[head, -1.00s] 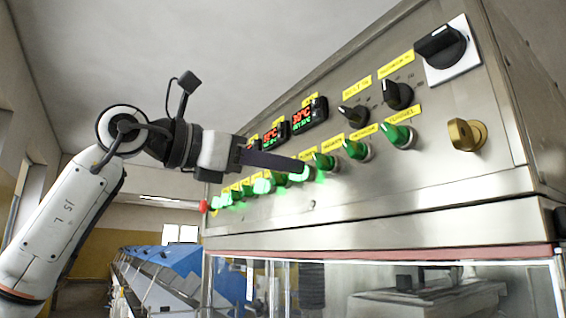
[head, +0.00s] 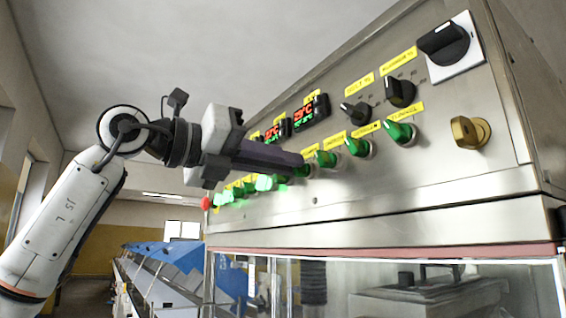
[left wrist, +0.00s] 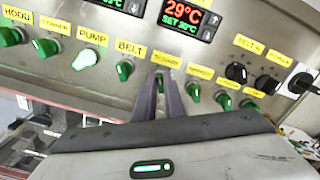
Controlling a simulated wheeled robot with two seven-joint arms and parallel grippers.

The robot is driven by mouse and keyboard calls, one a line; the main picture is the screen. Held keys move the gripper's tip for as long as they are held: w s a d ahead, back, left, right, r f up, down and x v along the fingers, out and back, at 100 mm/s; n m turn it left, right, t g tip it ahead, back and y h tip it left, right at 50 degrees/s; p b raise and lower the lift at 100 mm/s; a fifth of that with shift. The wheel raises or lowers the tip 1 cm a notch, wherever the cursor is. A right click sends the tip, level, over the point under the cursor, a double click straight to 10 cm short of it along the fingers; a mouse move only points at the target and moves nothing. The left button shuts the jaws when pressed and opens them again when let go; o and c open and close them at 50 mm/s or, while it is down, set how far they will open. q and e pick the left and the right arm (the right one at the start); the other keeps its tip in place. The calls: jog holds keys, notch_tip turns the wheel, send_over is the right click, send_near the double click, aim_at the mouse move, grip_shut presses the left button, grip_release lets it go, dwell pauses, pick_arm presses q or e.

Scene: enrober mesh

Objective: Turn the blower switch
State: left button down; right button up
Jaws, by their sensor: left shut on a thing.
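A row of green switches runs along the steel panel under yellow labels. My left gripper (head: 298,160) reaches in from the left to this row in the head view. In the left wrist view its two dark fingers (left wrist: 160,103) are shut on a green switch (left wrist: 160,80), one finger on each side. This switch is right of the BELT switch (left wrist: 124,70), and its small label (left wrist: 166,60) is too blurred to read. I cannot tell which label says blower. The PUMP switch (left wrist: 85,59) glows bright green. My right gripper is not in view.
Red and green temperature displays (head: 311,112) sit above the row. Black knobs (head: 399,92), a large black rotary switch (head: 443,43) and a brass-coloured knob (head: 471,133) are to the right. A red button (head: 206,203) is at the far left end. Free air lies in front of the panel.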

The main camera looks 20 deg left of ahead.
pick_arm(q)
jog(key=shift+n, duration=0.4)
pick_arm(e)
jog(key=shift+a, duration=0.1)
pick_arm(q)
jog(key=c, duration=1.8)
grip_release()
jog(key=shift+c, duration=0.2)
jog(key=b+v, duration=0.1)
jog(key=v, duration=0.9)
jog(key=shift+a+b, duration=0.2)
jog(key=shift+b, duration=0.2)
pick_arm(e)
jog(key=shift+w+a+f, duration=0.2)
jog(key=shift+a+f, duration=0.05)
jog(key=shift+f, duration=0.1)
pick_arm(q)
jog(key=shift+s, duration=0.15)
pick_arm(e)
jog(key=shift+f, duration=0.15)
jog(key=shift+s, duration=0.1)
